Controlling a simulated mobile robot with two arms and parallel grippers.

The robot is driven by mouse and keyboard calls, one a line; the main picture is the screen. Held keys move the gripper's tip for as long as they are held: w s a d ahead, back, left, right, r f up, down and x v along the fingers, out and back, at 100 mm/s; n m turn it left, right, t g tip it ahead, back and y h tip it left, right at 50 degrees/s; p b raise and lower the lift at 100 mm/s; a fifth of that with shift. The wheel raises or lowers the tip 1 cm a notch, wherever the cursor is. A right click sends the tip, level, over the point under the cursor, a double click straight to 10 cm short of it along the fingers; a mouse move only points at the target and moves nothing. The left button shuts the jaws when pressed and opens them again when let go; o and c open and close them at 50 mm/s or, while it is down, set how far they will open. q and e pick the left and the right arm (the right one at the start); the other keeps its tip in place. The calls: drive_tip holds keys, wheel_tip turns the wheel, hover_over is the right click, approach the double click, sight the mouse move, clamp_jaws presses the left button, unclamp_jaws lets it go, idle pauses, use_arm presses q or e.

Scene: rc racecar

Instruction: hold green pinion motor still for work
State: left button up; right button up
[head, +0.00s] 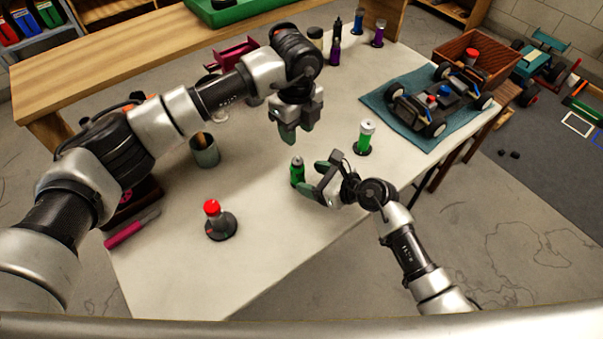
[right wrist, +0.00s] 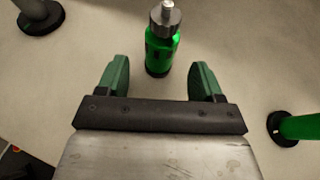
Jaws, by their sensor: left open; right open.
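The green pinion motor (head: 297,172) stands upright on the white table, a green can with a grey top. In the right wrist view the motor (right wrist: 162,42) stands ahead of and between the two green fingertips. My right gripper (head: 324,181) is open, low beside the motor on its right; in the right wrist view its fingers (right wrist: 158,80) are spread with nothing between the pads. My left gripper (head: 290,133) points down above the table, behind the motor, open and empty. Its gap is hard to see from the head view.
A green bottle with a white cap (head: 364,138) stands right of the motor on a black base. A red-capped item (head: 219,221) stands front left. A grey cup (head: 204,150) is left. An RC car (head: 437,98) sits on a teal mat (head: 376,101) at right. The front middle table (head: 180,275) is clear.

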sight(298, 174)
drive_tip(key=x, duration=0.5)
